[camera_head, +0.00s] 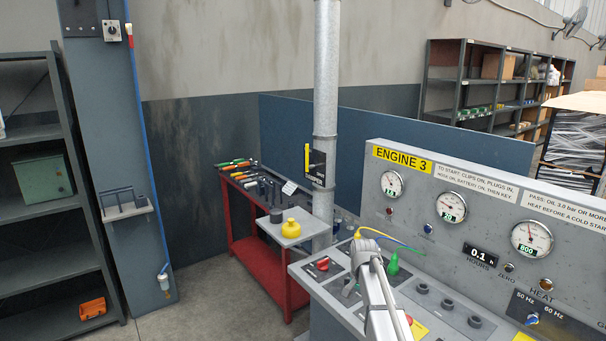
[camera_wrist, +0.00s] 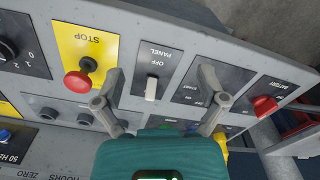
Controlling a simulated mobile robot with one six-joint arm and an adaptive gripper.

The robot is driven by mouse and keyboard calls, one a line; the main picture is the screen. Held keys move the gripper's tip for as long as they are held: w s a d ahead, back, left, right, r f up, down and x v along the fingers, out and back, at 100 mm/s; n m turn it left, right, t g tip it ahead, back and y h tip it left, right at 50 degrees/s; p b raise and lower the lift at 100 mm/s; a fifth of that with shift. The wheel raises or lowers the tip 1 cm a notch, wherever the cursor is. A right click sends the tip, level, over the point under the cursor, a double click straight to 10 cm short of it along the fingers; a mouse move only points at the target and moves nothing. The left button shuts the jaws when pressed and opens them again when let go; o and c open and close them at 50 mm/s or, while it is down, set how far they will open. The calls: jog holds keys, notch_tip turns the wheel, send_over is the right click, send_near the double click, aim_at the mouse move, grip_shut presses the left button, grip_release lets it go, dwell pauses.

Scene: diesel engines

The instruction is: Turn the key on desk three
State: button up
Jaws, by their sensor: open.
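The desk under the yellow ENGINE 3 label (camera_head: 404,160) stands at the right in the head view. In the wrist view its sloping panel appears upside down. The black plate marked START, ON and OFF (camera_wrist: 186,88) lies partly behind my right-hand finger. No key shows clearly on it; that finger hides part of the plate. My gripper (camera_wrist: 161,75) is open and empty, its fingers spread on either side of the white PANEL switch (camera_wrist: 151,88). I cannot tell whether a finger touches the panel. In the head view my arm reaches over the desk and the fingertips are unclear.
The red STOP button (camera_wrist: 78,83) on its yellow plate is close to the left-hand finger. The red battery knob (camera_wrist: 263,106) is right of the right-hand finger; it also shows in the head view (camera_head: 323,264). A red tool bench (camera_head: 262,262) and grey pipe (camera_head: 326,100) stand beyond the desk.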

jog(key=s+f+n+b, duration=0.3)
jog(key=s+f+b, duration=0.1)
jog(key=s, duration=0.8)
jog(key=s+f+n+b, duration=0.4)
jog(key=s, duration=0.8)
jog(key=shift+s+a+f, duration=0.25)
jog(key=shift+a, duration=0.1)
dwell(2.0)
